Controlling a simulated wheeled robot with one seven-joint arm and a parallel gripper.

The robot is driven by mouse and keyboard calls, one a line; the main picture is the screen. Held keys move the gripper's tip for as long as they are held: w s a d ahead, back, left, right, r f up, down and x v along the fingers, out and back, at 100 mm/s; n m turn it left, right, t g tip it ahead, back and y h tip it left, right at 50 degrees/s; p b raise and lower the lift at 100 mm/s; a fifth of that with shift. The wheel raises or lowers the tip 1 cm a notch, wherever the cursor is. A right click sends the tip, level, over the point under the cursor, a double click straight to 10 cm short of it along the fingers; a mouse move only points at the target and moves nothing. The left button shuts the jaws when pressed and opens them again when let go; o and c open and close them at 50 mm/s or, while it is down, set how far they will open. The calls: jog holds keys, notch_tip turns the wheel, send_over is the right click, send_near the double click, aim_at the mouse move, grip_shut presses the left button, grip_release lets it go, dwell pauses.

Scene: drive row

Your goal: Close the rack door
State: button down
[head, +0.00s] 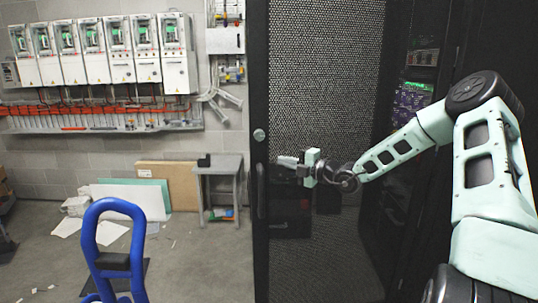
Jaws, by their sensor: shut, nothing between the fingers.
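The rack door (325,75) is a tall black perforated mesh panel in a black frame, in the middle of the head view. It stands open, with rack equipment showing to its right. A long dark handle (261,190) and a round lock (259,135) are on its left frame edge. My gripper (284,161) reaches in from the right, in front of the mesh. It is shut and empty, with its fingers pointing left toward the door's handle edge. I cannot tell whether it touches the door.
Lit equipment (412,98) shows inside the dark rack. A blue tubular frame (100,215) stands at the lower left. A small grey table (220,166) and leaning boards (165,184) are by the back wall. Wall-mounted drive units (94,52) hang above. The floor between is mostly open.

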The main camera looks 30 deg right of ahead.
aim_at(262, 151)
jog(key=w, duration=0.2)
jog(key=w+p, duration=0.1)
jog(key=w, duration=0.4)
jog(key=shift+a+p, duration=0.3)
jog(key=shift+w+d, duration=0.25)
jog(key=shift+w, duration=0.4)
